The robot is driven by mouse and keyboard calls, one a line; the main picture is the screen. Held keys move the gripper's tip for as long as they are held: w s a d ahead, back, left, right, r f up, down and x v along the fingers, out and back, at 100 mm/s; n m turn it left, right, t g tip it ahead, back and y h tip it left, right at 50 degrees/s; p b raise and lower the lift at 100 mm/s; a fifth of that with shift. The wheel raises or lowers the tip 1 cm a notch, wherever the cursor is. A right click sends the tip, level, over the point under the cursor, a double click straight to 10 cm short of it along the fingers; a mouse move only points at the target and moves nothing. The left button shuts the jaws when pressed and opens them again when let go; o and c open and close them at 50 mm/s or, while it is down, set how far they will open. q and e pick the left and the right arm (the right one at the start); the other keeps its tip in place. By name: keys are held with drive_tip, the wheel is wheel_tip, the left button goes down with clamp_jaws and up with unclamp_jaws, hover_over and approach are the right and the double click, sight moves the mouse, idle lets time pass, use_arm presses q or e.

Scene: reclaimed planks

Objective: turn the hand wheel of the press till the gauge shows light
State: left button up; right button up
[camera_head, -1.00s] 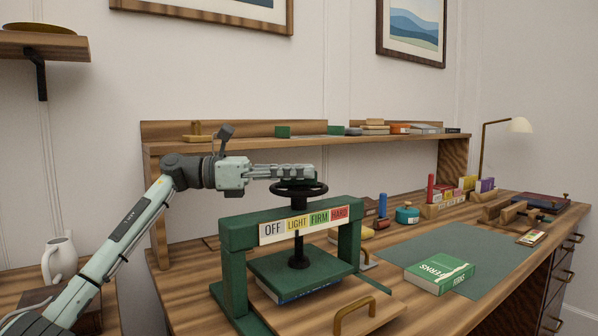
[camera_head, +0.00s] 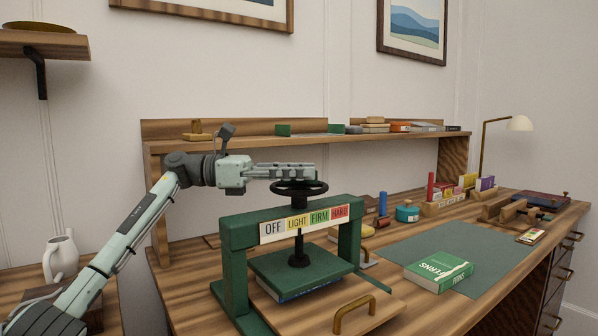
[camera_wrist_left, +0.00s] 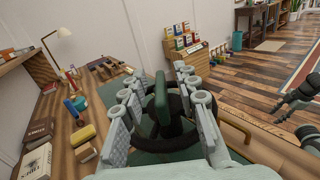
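The green press (camera_head: 238,240) stands on the bench in the head view, with a black hand wheel (camera_head: 300,187) on its spindle. Its gauge strip (camera_head: 304,225) reads OFF, LIGHT, FIRM, HARD; I cannot make out which mark is indicated. A book (camera_head: 305,290) lies under the pressing plate (camera_head: 325,271). My left gripper (camera_head: 316,171) reaches in level at the wheel. In the left wrist view its fingers (camera_wrist_left: 163,100) are spread on both sides of the wheel (camera_wrist_left: 150,150), apart from each other.
A green book (camera_head: 439,273) lies on the dark mat (camera_head: 480,255) right of the press. A brass handle (camera_head: 354,313) stands on the board in front. A shelf (camera_head: 330,140) runs behind the press. Small jars and blocks stand at the back right.

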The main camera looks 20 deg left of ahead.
use_arm(q)
drive_tip(key=v, duration=1.2)
idle(0.9)
